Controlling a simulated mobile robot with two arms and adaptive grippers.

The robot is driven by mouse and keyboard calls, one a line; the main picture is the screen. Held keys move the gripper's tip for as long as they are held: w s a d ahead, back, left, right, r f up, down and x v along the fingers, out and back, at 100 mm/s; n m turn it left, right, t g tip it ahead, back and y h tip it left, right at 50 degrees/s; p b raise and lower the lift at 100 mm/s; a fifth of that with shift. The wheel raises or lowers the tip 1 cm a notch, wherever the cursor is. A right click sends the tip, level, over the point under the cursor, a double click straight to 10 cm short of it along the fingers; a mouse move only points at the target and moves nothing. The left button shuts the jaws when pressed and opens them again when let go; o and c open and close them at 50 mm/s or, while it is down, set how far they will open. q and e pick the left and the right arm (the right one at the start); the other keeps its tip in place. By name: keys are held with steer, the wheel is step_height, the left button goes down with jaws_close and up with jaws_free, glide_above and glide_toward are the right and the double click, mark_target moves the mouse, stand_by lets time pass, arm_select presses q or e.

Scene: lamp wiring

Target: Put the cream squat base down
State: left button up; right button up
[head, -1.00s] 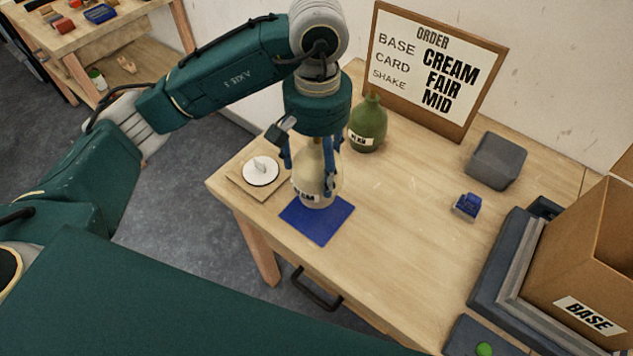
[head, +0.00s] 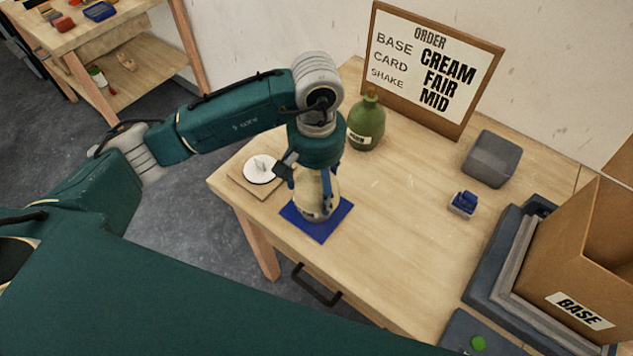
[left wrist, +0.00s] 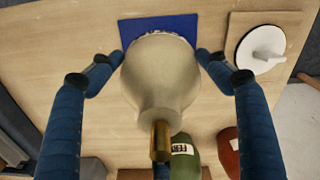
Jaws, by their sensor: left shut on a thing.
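The cream squat base (head: 318,190) is a round bottle-like body with a label low on its side. It is upright over the blue mat (head: 322,228); whether its foot touches the mat I cannot tell. My left gripper (head: 316,192) is shut on it from above, a finger on each side. In the left wrist view the cream base (left wrist: 162,75) fills the middle, with a brass neck toward the camera, between the blue fingers of the gripper (left wrist: 160,60). The blue mat (left wrist: 150,28) shows behind it. My right gripper is not in view.
A green bottle (head: 366,124) stands behind the gripper. A white disc on a wooden board (head: 262,169) lies left of the mat. The order board (head: 432,70), a grey block (head: 492,158), a small blue item (head: 463,204) and a cardboard box (head: 585,270) stand farther right. The middle table is clear.

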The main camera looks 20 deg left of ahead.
arm_select(q)
steer(key=o, duration=2)
steer(key=shift+c, duration=0.2)
steer(key=shift+r, duration=0.45)
step_height(320, 180, up, 11)
steer(key=b, duration=0.3)
steer(key=shift+r, duration=0.15)
